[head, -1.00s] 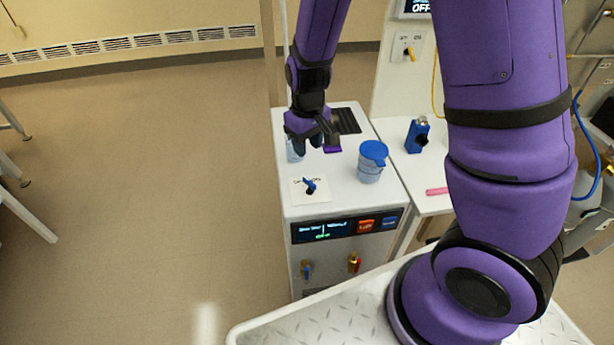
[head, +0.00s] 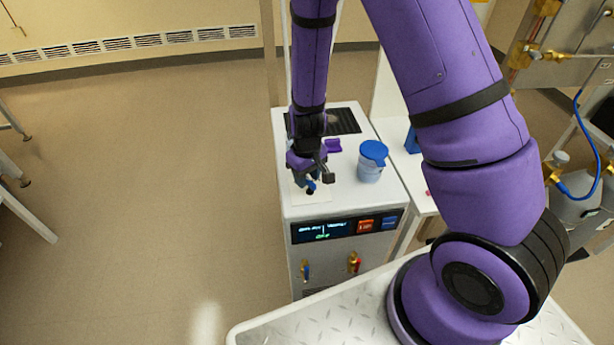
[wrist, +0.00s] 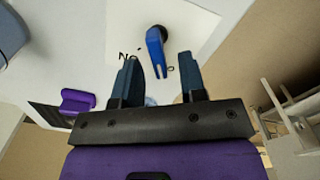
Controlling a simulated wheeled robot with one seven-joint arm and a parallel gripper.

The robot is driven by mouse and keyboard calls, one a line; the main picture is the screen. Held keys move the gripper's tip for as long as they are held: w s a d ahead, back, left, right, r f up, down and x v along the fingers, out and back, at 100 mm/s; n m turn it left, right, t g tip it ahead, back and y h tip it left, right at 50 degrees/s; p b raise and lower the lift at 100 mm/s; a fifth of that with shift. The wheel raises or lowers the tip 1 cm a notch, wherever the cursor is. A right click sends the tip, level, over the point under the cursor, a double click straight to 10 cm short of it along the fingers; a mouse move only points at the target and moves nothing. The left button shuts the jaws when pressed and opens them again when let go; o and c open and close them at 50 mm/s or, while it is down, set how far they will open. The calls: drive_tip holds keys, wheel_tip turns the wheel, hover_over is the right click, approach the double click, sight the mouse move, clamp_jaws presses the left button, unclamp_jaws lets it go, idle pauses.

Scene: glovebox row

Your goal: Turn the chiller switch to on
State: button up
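The chiller (head: 345,262) is a white cabinet with a dark display panel on its front. The chiller switch (wrist: 157,45) is a blue lever on a dark pivot, on a white label plate (wrist: 195,25) on the chiller's top. Part of the label lettering shows in the wrist view; the rest is hidden. In the head view the switch (head: 311,187) is partly covered by my gripper (head: 319,180). In the wrist view my gripper (wrist: 158,75) is open, its two fingers apart. The lever's tip lies between the fingertips in the picture; I cannot tell whether they touch it.
A clear jug with a blue lid (head: 372,160) stands on the chiller to the right of my gripper. A purple object (head: 333,146) lies behind the gripper, near a dark grille (head: 343,121). Open floor lies to the left.

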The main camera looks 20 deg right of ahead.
drive_tip(key=shift+f, duration=0.25)
clamp_jaws()
drive_tip(key=shift+m, duration=0.3)
drive_tip(key=shift+d+m, duration=0.15)
drive_tip(key=shift+m, duration=1.15)
drive_tip(key=shift+d+m, duration=0.15)
drive_tip(key=shift+m, duration=1.15)
unclamp_jaws()
